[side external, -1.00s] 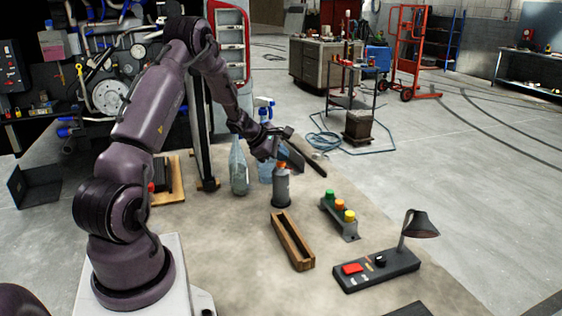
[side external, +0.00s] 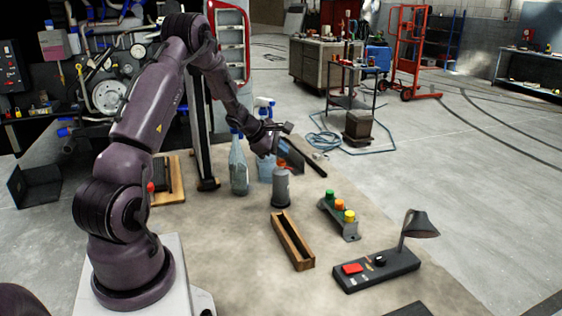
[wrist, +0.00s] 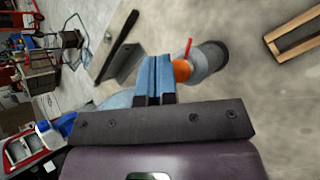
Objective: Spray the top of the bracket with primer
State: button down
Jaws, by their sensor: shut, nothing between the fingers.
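My gripper (side external: 287,128) is shut and empty, above and behind a grey spray can (side external: 281,188) with an orange-red top. In the wrist view the shut fingers (wrist: 155,75) are beside the can's orange top (wrist: 182,70), which has a thin red straw; I cannot tell whether they touch. The can stands upright. A grey angled plate (side external: 291,156), perhaps the bracket, is behind the can, with a dark bar beside it. It also shows in the wrist view (wrist: 126,62), partly hidden by the fingers. No label reading primer is legible.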

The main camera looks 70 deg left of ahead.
aim_at(281, 162)
jog(key=shift+r, duration=2.8)
jog(key=s+d+r+m+g, duration=0.1)
jog(key=s+d+r+m, duration=0.3)
jog(key=d+m, duration=0.5)
jog(key=s+d+r+m+g, duration=0.1)
jog(key=s+d+r+m, duration=0.4)
jog(key=d, duration=1)
jog(key=s+d+r+m+g+h, duration=0.1)
jog(key=s+d+r+m, duration=0.3)
jog(key=s+d+m, duration=0.5)
jog(key=d+m, duration=0.3)
jog(key=m, duration=0.2)
jog(key=shift+r+g, duration=0.25)
jog(key=shift+g, duration=0.05)
jog(key=shift+s, duration=0.1)
